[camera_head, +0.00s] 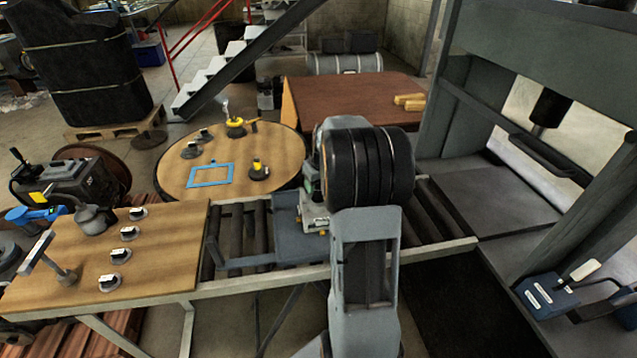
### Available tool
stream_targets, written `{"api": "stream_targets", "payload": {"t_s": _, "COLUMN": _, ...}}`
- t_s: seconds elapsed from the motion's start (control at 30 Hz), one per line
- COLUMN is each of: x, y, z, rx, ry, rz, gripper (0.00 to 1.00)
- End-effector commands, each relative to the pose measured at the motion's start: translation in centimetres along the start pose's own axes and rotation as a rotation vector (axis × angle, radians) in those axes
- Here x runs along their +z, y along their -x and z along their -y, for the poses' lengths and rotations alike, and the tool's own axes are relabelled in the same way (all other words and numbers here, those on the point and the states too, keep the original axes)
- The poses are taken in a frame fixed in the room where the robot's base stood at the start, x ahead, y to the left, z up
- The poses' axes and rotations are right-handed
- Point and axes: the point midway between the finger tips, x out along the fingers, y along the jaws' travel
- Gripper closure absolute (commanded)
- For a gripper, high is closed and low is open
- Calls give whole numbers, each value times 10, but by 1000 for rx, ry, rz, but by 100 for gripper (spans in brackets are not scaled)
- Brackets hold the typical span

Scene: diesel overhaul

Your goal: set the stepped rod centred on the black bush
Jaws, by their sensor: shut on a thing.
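My arm stands in the middle foreground of the head view, and its thick black ringed joint blocks what lies behind it. My gripper is not visible, and I cannot see what is in its jaws. I cannot make out the stepped rod for sure. On the round wooden table (222,195) stands a low black round piece with a yellow top (259,171), and two dark round pieces (191,150) stand farther back. I cannot tell whether any of these is the black bush.
A roller conveyor (460,243) runs behind my arm, with a blue-grey tray (270,248) on it. The wooden bench (170,225) at left holds several small black-and-white pieces and a grey T-shaped post (65,275). A blue frame (210,183) lies on the round table. A large press frame (480,40) stands right.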

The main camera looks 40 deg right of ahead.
Motion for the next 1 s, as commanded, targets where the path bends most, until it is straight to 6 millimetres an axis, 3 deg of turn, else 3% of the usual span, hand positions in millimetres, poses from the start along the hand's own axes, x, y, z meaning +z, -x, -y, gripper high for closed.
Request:
{"api": "stream_targets", "payload": {"t_s": 0.37, "x": -1, "y": 0, "z": 0, "rx": 2, "ry": 0, "rz": -4, "gripper": 69}}
{"api": "stream_targets", "payload": {"t_s": 0.4, "x": -1, "y": 0, "z": 0, "rx": 2, "ry": 0, "rz": -4, "gripper": 43}}
{"api": "stream_targets", "payload": {"t_s": 0.67, "x": 0, "y": -1, "z": 0, "rx": 1, "ry": 0, "rz": -2, "gripper": 18}}
{"api": "stream_targets", "payload": {"t_s": 0.83, "x": 0, "y": -1, "z": 0, "rx": 0, "ry": 0, "rz": -1, "gripper": 16}}
{"api": "stream_targets", "payload": {"t_s": 1.0, "x": 1, "y": -2, "z": 0, "rx": -1, "ry": 0, "rz": 2, "gripper": 1}}
